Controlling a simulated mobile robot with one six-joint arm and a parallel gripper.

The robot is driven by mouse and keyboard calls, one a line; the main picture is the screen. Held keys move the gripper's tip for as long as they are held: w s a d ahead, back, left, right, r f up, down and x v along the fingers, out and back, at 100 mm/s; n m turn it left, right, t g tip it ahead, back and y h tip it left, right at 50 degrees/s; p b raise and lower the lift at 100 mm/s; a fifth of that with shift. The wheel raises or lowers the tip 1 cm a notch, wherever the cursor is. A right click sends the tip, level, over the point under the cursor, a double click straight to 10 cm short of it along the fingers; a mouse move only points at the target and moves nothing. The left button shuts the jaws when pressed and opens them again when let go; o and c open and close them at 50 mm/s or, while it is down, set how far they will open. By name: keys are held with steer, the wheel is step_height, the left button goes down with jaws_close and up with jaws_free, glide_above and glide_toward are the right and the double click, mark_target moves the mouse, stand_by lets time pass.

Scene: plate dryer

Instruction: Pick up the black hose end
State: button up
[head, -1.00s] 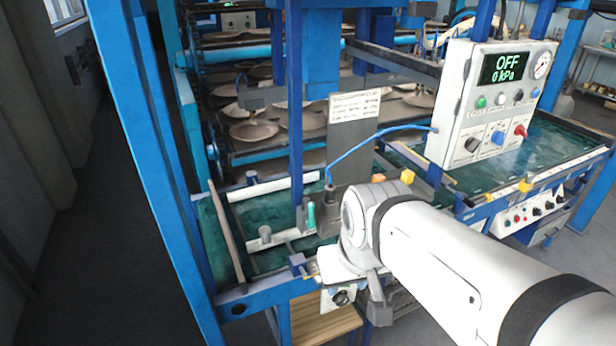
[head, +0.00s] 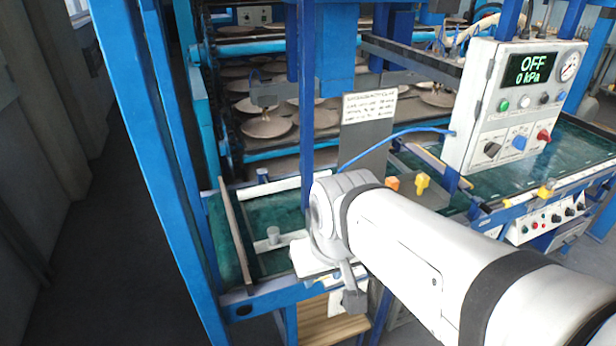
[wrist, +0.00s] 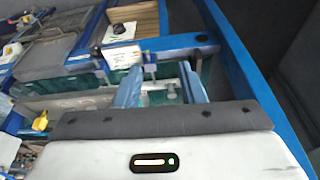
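The black hose end is hidden in the head view behind my white arm. The blue hose (head: 400,135) that leads to it runs from the control box down behind my wrist. My gripper (wrist: 162,78) shows in the wrist view as two bluish fingers standing apart, pointing down at the green table area. I see no hose end clearly between them; small pale and green parts there are too blurred to name. In the head view the fingers are hidden behind my arm.
The control box (head: 520,100) reads OFF, 0 kPa. A grey sign plate (head: 366,125) stands behind my wrist. Blue posts and the blue front rail (head: 265,300) frame the green table (head: 225,235). A grey peg (head: 273,236) stands left of my wrist. Yellow clamps (head: 422,182) lie right.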

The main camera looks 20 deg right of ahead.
steer(key=shift+w+a, duration=0.15)
steer(key=shift+a, duration=0.05)
steer(key=shift+o, duration=1)
steer(key=shift+w, duration=0.15)
steer(key=shift+o, duration=0.6)
steer(key=w+d+r+t+b, duration=0.1)
steer(key=w+d, duration=0.4)
steer(key=w, duration=0.7)
steer(key=shift+w+d+r+m, duration=0.15)
steer(key=shift+w+r+m, duration=0.05)
steer(key=shift+r+m, duration=0.2)
steer(key=w+d+t+b, duration=0.1)
steer(key=w+d+t, duration=0.1)
steer(key=w+d, duration=0.8)
steer(key=shift+m+h, duration=0.4)
steer(key=p+x, duration=0.1)
steer(key=x, duration=0.7)
steer(key=shift+s+a+f, duration=0.1)
steer(key=shift+c, duration=0.2)
steer(key=c, duration=1)
